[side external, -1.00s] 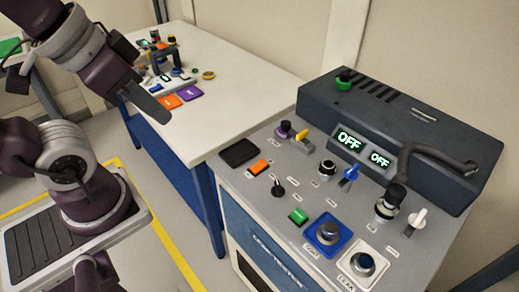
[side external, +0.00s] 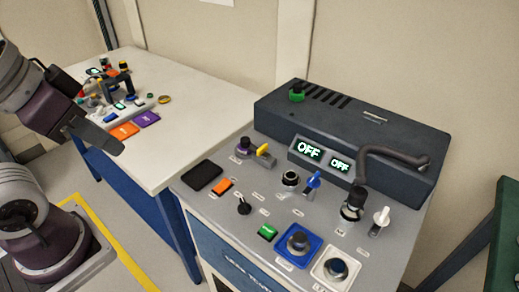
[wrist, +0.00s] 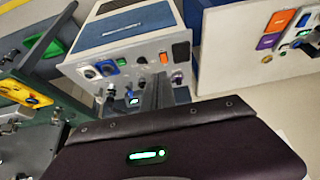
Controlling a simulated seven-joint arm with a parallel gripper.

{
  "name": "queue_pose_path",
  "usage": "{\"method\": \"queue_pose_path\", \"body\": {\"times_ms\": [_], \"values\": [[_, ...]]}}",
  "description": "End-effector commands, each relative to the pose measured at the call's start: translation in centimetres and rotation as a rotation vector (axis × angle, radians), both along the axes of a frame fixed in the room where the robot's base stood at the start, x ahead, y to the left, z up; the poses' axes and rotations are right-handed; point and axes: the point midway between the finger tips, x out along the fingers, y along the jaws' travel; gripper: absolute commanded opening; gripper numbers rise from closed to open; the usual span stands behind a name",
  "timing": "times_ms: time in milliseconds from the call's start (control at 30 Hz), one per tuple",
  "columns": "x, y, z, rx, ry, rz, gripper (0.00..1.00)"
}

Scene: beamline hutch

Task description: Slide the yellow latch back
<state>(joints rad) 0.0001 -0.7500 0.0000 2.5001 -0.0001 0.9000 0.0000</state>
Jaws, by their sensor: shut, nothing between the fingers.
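A small yellow lever-like piece (side external: 263,150) stands on the grey control panel beside a purple knob (side external: 243,145) in the side view. Another yellow part (wrist: 22,93), long and with dark details, lies on a green-edged bench at the left of the wrist view. I cannot tell which is the latch. My gripper (side external: 115,147) is shut and empty, at the left of the side view, well apart from the control panel. Its dark fingers (wrist: 157,92) show in the wrist view in front of the panel, touching nothing that I can see.
The grey panel (side external: 215,208) carries several knobs, buttons and a dark housing (side external: 340,125) with OFF displays. A white-topped bench (side external: 190,120) holds orange and purple cards and small fixtures. A green structure (side external: 507,235) stands at the right edge.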

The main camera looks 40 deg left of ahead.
Motion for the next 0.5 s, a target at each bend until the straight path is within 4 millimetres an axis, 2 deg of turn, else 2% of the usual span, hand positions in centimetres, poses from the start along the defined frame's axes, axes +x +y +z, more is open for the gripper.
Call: {"method": "queue_pose_path", "body": {"times_ms": [433, 500], "values": [[0.00, 0.00, 0.00, 0.000, 0.000, 0.000, 0.00], [0.13, 0.00, 0.09, 0.000, 0.002, 0.000, 0.12]]}}
